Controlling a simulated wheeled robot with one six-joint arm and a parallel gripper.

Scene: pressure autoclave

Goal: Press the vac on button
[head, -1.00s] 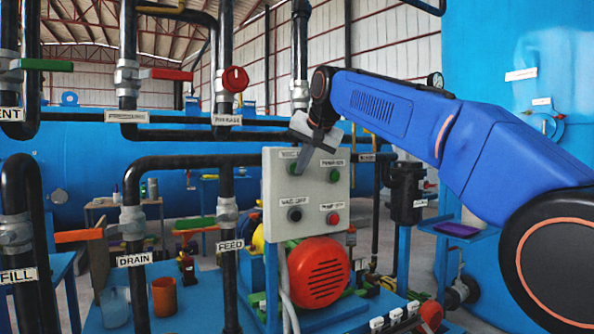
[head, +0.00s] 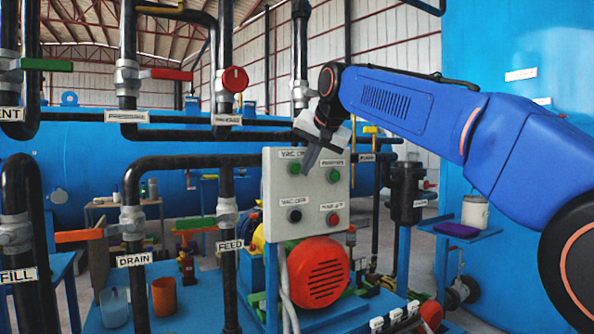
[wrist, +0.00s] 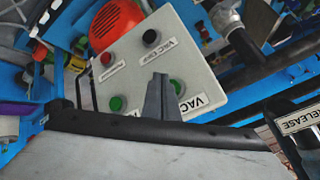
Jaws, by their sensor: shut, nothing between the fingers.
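The grey control box (head: 318,190) faces me in the middle of the head view. Its green vac on button (head: 295,168) is at the upper left, under a label partly covered by my gripper. My gripper (head: 307,172) is shut and empty, its tip pointing down just right of that button. In the wrist view the shut fingers (wrist: 161,78) partly cover the vac on button (wrist: 177,87). I see a small offset, but cannot tell the exact gap to the panel.
A second green button (head: 334,176), the black vac off button (head: 295,216) and a red button (head: 333,219) share the panel. A red motor (head: 318,272) sits below. Pipes with valves (head: 228,180) stand close at the left.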

